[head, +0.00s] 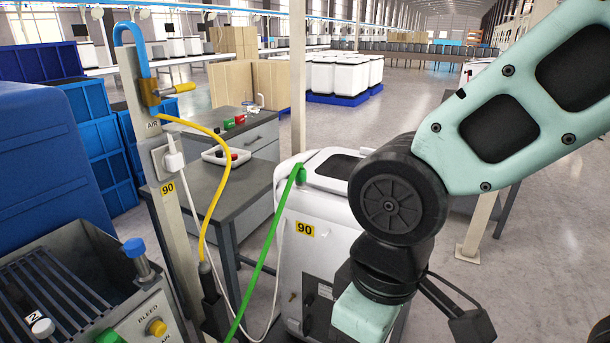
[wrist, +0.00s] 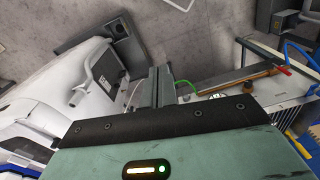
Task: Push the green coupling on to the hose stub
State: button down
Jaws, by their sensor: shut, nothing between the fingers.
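The green coupling (head: 301,174) is at the upper end of a green hose (head: 262,250), at the upper left edge of the white machine marked 90 (head: 325,225). I cannot tell whether it is seated on a stub; no separate hose stub is clear. My gripper's fingers (wrist: 157,82) are together and empty in the wrist view. A green hose part (wrist: 186,84) shows just right of them, apart in the picture; its depth is unclear. In the head view my pale green gripper body hangs in front of the machine, right of the coupling, and its fingertips are hidden.
A post (head: 150,150) with a blue pipe, brass valve and yellow hose (head: 222,190) stands left of the machine. A grey table (head: 222,185) is behind it. A panel marked BLEED (head: 150,320) is at lower left. Open floor (head: 430,140) lies behind.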

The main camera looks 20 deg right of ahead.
aim_at(300, 178)
jog(key=i+j, duration=0.3)
jog(key=j, duration=0.2)
jog(key=i+j+u, duration=0.15)
jog(key=j, duration=0.4)
jog(key=i+j, duration=0.45)
